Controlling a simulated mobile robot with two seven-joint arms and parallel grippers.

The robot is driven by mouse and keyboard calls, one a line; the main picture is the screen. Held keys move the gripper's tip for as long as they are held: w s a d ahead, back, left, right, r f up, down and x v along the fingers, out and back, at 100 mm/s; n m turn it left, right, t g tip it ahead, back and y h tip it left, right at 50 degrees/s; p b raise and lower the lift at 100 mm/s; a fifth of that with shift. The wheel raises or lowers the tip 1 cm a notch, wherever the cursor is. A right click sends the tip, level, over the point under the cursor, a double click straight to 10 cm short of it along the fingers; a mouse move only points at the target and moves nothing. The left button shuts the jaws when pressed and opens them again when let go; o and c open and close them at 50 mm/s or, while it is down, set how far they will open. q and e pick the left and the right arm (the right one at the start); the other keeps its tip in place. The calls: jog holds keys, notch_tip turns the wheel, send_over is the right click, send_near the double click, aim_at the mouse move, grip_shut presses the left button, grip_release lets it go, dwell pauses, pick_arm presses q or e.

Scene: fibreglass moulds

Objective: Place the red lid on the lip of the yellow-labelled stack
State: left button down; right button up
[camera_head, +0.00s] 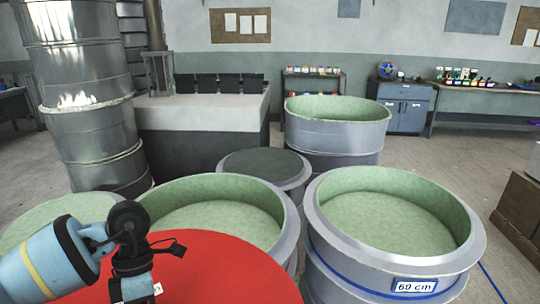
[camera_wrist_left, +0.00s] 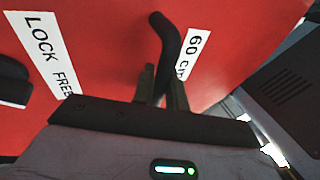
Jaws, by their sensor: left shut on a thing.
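The red lid (camera_head: 225,265) fills the bottom middle of the head view. My left gripper (camera_head: 130,262) is over it, and in the left wrist view its fingers (camera_wrist_left: 162,88) are shut on the lid's black handle (camera_wrist_left: 170,42). The lid (camera_wrist_left: 110,25) carries white labels reading "LOCK FREE" and, partly hidden, "60 c…". In the head view the lid covers the near part of a grey stack with a green inside (camera_head: 215,212). No yellow label shows on any stack. My right gripper is not in view.
A dark-topped drum (camera_head: 262,165) and a taller open mould (camera_head: 335,135) stand behind. Metal ducting (camera_head: 85,110) rises at the left. Brown boxes (camera_head: 520,208) stand far right.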

pick_arm(q)
jog(key=m+y, duration=0.1)
jog(key=m, duration=0.1)
jog(key=d+m+y, duration=0.1)
jog(key=m, duration=0.1)
jog(key=m+y, duration=0.1)
jog(key=m, duration=0.1)
jog(key=shift+s+d+f+m, duration=0.15)
jog(key=shift+s+m, duration=0.1)
jog(key=shift+m, duration=0.15)
jog(key=m, duration=0.2)
jog(key=m+t+y, duration=0.1)
jog(key=m, duration=0.1)
jog(key=m+y, duration=0.1)
jog(key=m, duration=0.1)
jog(key=shift+s+d+f+t, duration=0.15)
jog(key=shift+s+d+t, duration=0.1)
jog(key=shift+t, duration=0.15)
jog(key=m+t, duration=0.1)
jog(key=m, duration=0.1)
jog(key=m+t+y, duration=0.1)
jog(key=m, duration=0.2)
jog(key=shift+m, duration=0.3)
jog(key=m+t, duration=0.1)
jog(key=m, duration=0.1)
jog(key=m+t, duration=0.1)
jog(key=m, duration=0.2)
jog(key=shift+a+m+t, duration=0.25)
jog(key=shift+m+t, duration=0.05)
jog(key=shift+t, duration=0.1)
